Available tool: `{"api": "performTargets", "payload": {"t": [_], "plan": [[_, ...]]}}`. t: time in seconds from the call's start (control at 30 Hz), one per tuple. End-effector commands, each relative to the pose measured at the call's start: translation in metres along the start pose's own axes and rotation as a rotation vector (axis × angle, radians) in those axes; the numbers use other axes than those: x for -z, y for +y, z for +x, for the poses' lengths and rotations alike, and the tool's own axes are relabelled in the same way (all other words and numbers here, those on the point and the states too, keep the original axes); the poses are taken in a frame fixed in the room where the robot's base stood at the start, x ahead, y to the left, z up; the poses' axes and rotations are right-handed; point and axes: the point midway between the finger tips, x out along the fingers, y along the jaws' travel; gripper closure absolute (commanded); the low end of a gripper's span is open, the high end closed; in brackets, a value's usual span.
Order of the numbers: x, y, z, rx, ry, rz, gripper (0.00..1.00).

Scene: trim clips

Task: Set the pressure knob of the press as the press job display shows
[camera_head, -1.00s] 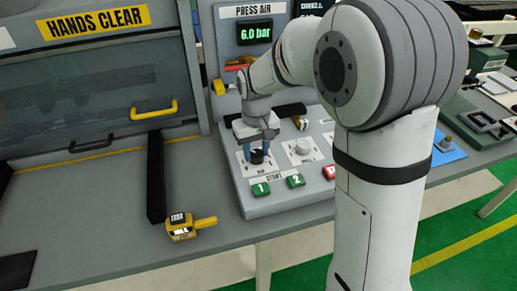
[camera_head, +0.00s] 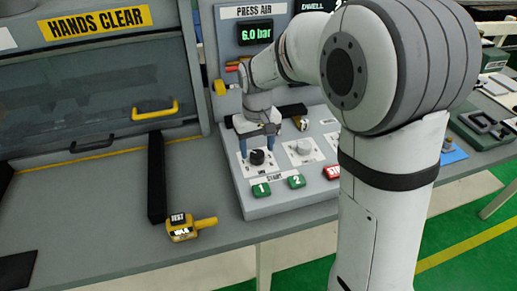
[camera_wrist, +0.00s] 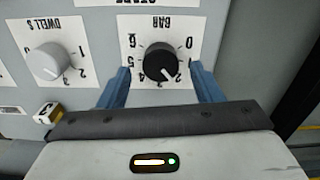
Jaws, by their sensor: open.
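The black pressure knob (camera_wrist: 160,62), on a plate marked BAR with a 0 to 6 scale, appears upside down in the wrist view. Its white pointer lies between 2 and 3, nearer 2. The knob also shows on the sloped panel in the head view (camera_head: 257,156). My gripper (camera_head: 256,145) is open above the panel, with one blue finger on each side of the knob and gaps between. A PRESS AIR display (camera_head: 255,33) reads 6.0 bar. A second dark display (camera_head: 318,5) is cut off by the top edge; only a line like DWELL shows.
The grey DWELL S knob (camera_head: 303,147) sits right of the pressure knob. Green buttons (camera_head: 261,190) and a red one line the panel's front. A yellow tool (camera_head: 185,228) lies on the bench, beside a black bar (camera_head: 156,180). The HANDS CLEAR guard stands left.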

Motion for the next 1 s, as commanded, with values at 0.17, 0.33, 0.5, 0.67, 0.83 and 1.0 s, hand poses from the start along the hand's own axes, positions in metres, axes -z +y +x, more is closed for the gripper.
{"api": "performTargets", "payload": {"t": [0.17,0.33,0.5,0.67,0.83,1.0], "plan": [[0.002,0.001,-0.033,0.000,0.005,0.000,0.41],[0.002,0.001,-0.054,0.000,0.003,0.000,0.41],[0.002,0.001,-0.061,0.000,0.002,0.000,0.41],[0.002,0.000,-0.061,0.000,0.002,-0.001,0.41],[0.002,0.000,-0.061,0.000,0.002,-0.001,0.41],[-0.008,0.006,-0.065,-0.001,0.011,0.015,0.41]]}}
